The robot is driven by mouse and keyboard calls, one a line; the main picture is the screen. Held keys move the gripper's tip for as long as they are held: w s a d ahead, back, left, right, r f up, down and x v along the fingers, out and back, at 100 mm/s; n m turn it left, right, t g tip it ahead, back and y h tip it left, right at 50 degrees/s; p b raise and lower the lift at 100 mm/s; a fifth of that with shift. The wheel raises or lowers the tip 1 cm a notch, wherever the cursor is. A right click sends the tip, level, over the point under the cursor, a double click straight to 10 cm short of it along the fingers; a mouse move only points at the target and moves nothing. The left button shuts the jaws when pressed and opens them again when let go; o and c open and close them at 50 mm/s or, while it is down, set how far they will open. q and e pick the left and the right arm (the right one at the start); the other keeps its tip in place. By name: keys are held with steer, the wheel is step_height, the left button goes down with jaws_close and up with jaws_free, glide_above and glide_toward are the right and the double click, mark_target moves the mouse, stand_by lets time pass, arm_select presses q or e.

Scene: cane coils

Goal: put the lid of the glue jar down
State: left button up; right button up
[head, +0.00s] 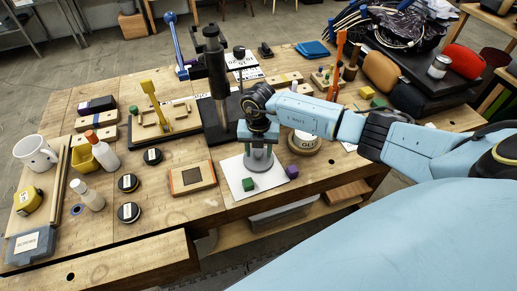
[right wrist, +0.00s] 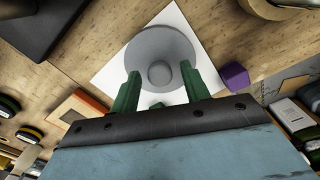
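The grey round lid (right wrist: 160,45) with a small knob shows in the right wrist view over a white sheet. In the head view the lid (head: 258,163) is below my right gripper (head: 258,143). The green fingers of my right gripper (right wrist: 160,88) stand apart on either side of the knob, with a visible gap to it. I cannot tell for sure whether the lid touches the sheet (head: 236,188). The glue jar (head: 304,143), partly hidden by my arm, stands on a round wooden base just right of the lid. My left gripper is not in view.
A black press stand (head: 217,75) rises behind the lid. A wooden frame (head: 192,178) lies to the left. Bare tabletop shows along the front edge.

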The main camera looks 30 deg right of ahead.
mark_target(259, 152)
steer(key=shift+r, duration=0.25)
step_height(259, 152, up, 12)
steer(key=b, duration=0.1)
stand_by(0.4)
stand_by(0.3)
